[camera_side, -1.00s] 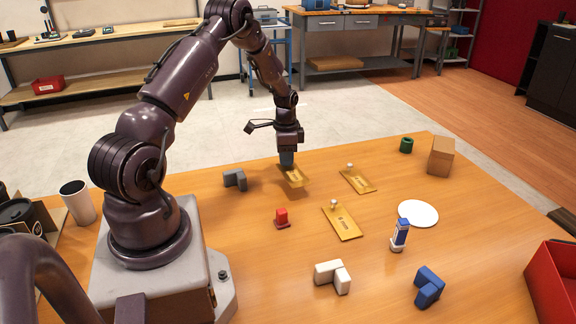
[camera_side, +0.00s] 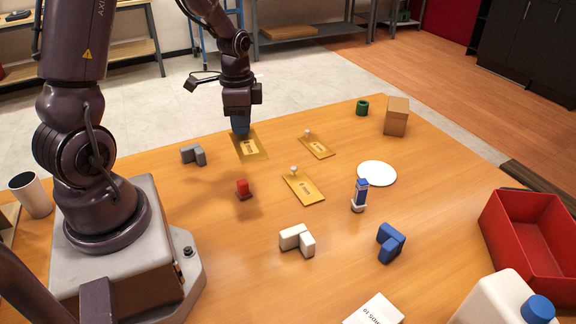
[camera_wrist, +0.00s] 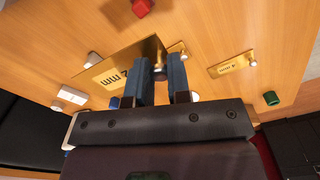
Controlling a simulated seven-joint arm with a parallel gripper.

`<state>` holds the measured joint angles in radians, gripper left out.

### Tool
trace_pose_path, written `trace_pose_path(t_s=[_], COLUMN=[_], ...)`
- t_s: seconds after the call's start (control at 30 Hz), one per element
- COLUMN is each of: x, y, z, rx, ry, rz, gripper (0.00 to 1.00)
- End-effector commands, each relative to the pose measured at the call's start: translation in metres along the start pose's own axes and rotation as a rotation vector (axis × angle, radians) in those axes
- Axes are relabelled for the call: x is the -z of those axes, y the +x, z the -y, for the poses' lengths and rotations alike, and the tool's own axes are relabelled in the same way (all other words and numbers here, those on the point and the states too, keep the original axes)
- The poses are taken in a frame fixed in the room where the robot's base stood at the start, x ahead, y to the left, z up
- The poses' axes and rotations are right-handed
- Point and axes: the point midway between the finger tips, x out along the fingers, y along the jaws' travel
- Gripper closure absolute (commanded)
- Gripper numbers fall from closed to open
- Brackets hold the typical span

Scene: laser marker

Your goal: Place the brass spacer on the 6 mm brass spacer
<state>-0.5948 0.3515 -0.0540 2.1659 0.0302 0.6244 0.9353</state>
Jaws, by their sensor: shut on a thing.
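My gripper (camera_side: 240,129) is shut on the knob of a brass spacer plate (camera_side: 250,147), over the back left of the table. In the wrist view, the gripper (camera_wrist: 162,72) has the knob between its fingers, and the held plate (camera_wrist: 122,74) looks large and close. A shadow on the wood suggests it is raised. A second brass spacer (camera_side: 304,189), with a pale knob, lies in front and to the right. A third brass spacer (camera_side: 317,147) lies to the right of the held one. Their printed thickness marks are too small to read surely.
A red block (camera_side: 243,189) and a grey block (camera_side: 193,154) lie left of the spacers. White (camera_side: 297,240) and blue (camera_side: 391,242) blocks lie in front.

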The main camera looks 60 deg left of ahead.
Motion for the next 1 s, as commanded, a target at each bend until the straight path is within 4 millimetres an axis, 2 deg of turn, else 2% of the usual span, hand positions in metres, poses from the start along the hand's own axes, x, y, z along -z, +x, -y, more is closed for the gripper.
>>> trace_pose_path(t_s=[0.03, 0.1, 0.2, 0.37, 0.53, 0.77, 1.0], x=[0.011, 0.020, 0.025, 0.020, 0.037, 0.078, 0.105], y=[-0.007, -0.013, -0.018, -0.015, -0.003, 0.022, 0.063], z=[-0.015, -0.033, -0.055, -0.063, -0.045, -0.004, 0.022], rx=[0.003, 0.002, 0.001, -0.002, -0.003, -0.003, -0.003], ry=[0.027, 0.031, 0.009, -0.081, -0.104, -0.101, -0.100], rz=[-0.002, -0.001, 0.000, 0.002, 0.002, 0.003, 0.003], gripper=[1.00, 1.00, 1.00, 1.00, 1.00, 1.00, 1.00])
